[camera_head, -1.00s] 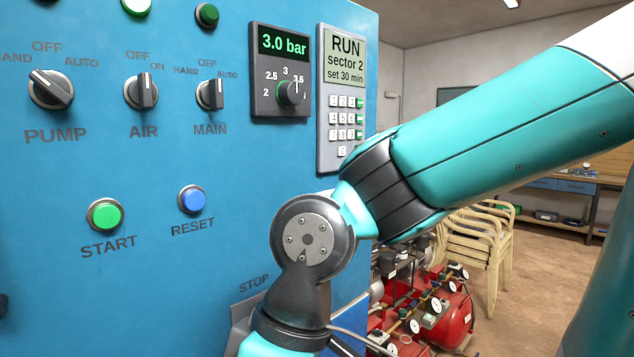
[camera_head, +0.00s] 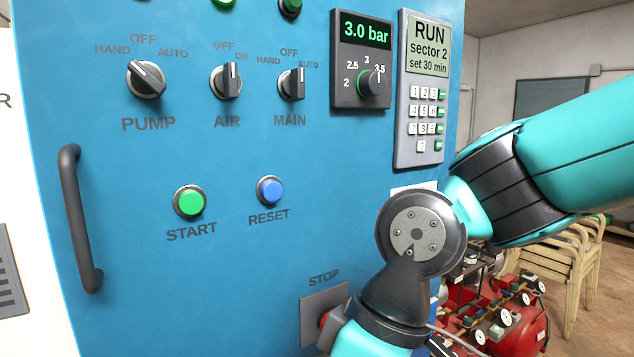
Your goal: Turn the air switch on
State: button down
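The air switch (camera_head: 225,83) is a dark rotary knob on the blue panel (camera_head: 130,250), between the PUMP and MAIN knobs. OFF is printed above it and ON to its upper right. Its handle stands about upright, nearer the OFF side as far as I can tell. My arm's wrist shows at the lower right, in front of the panel and well below and right of the switch. My gripper is beyond the bottom edge of the picture, so its fingers are hidden.
The PUMP knob (camera_head: 146,79) and MAIN knob (camera_head: 291,84) flank the switch. Green START (camera_head: 190,201) and blue RESET (camera_head: 270,190) buttons sit below. A black handle (camera_head: 78,220) stands out at the left. The STOP box (camera_head: 318,312) is partly behind my arm. Red compressors stand right.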

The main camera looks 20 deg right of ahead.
aim_at(227, 81)
jog(key=z, duration=0.1)
jog(key=k, duration=0.9)
jog(key=u, duration=0.85)
